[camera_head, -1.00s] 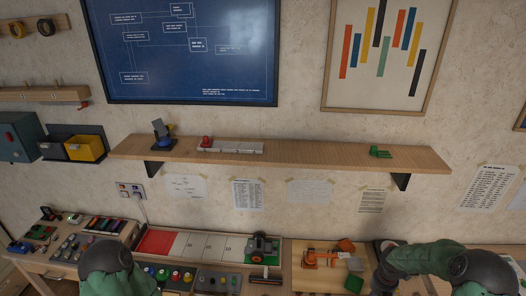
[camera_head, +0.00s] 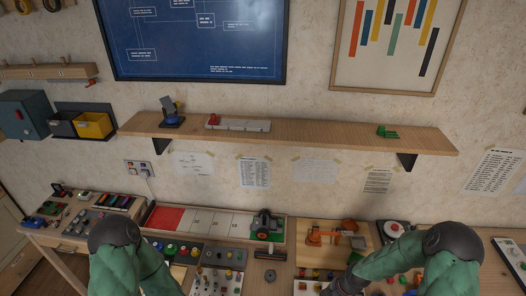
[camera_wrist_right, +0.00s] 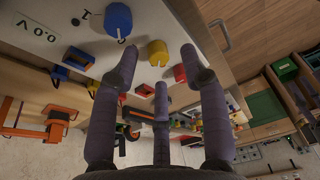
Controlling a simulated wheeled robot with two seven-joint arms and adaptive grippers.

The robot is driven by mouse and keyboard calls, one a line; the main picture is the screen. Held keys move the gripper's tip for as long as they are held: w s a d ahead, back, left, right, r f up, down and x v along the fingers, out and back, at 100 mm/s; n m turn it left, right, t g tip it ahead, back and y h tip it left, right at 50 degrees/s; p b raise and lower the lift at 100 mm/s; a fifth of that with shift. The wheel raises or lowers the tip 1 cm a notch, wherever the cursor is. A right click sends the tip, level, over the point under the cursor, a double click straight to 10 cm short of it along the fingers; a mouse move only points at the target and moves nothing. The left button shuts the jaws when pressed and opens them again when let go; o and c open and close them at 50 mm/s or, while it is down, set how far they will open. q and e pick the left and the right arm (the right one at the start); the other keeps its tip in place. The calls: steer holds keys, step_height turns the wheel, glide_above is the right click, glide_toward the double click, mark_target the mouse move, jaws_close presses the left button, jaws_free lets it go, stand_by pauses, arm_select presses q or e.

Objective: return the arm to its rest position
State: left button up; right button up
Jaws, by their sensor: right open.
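My right arm (camera_head: 430,255) comes in at the lower right of the head view, bent over the bench; its hand is hidden below the frame edge. In the right wrist view my right gripper (camera_wrist_right: 159,62) has its three purple-grey fingers spread apart, with nothing between them. Beyond the fingers are a yellow knob (camera_wrist_right: 158,53) and a blue knob (camera_wrist_right: 117,20) on a pale panel. I cannot tell whether the fingertips touch anything. My left arm (camera_head: 128,262) shows at the lower left of the head view; its gripper is out of sight.
A workbench runs along the bottom, crowded with button panels (camera_head: 184,250), a green-and-black device (camera_head: 267,226) and an orange toy arm (camera_head: 318,236). A wooden shelf (camera_head: 330,132) on the wall above holds a few small items.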

steer(key=s+a+f+m+y, duration=0.1)
steer(key=s+a+f+m, duration=0.1)
steer(key=s+a+m, duration=1.3)
step_height(320, 180, down, 12)
steer(key=d+m+b, duration=0.2)
steer(key=b, duration=0.9)
steer(key=shift+m, duration=0.4)
